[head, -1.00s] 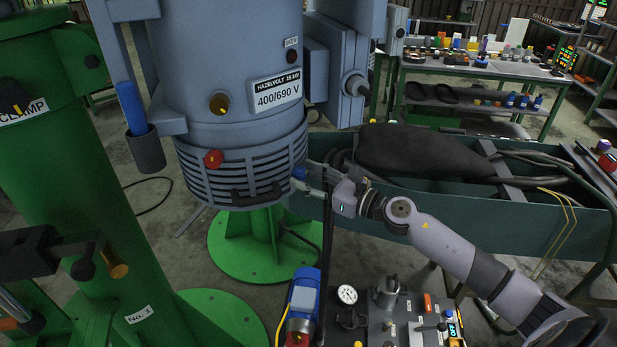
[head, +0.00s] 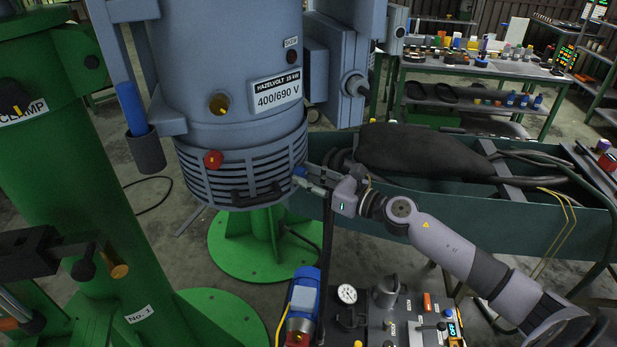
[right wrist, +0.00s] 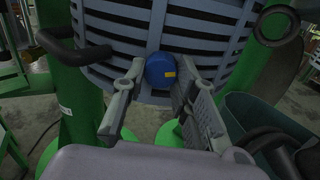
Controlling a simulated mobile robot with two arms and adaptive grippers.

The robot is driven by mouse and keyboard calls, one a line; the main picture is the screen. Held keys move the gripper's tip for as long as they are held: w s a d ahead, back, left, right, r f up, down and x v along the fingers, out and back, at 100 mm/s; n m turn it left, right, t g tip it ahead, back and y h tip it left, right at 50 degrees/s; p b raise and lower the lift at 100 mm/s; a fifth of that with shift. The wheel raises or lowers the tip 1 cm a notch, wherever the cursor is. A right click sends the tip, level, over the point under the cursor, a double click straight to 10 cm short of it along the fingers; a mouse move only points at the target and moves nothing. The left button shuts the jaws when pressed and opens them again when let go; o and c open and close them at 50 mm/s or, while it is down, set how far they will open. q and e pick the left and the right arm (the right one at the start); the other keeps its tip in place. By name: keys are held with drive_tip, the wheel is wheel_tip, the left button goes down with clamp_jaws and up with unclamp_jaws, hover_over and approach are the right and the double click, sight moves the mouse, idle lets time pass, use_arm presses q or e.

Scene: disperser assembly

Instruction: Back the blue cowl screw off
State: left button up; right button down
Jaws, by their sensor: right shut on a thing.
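The blue cowl screw (head: 300,170) sits at the lower right edge of the slatted grey-blue cowl (head: 240,172). In the right wrist view its round blue head (right wrist: 160,70) carries a small yellow mark. My right gripper (head: 303,178) reaches in from the right. Its two fingers (right wrist: 157,82) are on either side of the blue head and shut on it. The screw's shank is hidden behind the head. A red screw (head: 213,159) is on the cowl's front left. My left gripper is not in view.
A dark handle (head: 258,193) sticks out from the cowl near the screw. A green trough (head: 440,215) with a dark bulky bundle stands behind my right arm. A control panel (head: 400,325) is below. A green column (head: 60,190) fills the left.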

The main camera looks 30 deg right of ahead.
drive_tip(key=c, duration=1.3)
unclamp_jaws()
drive_tip(key=shift+s, duration=0.1)
drive_tip(key=v, duration=1.2)
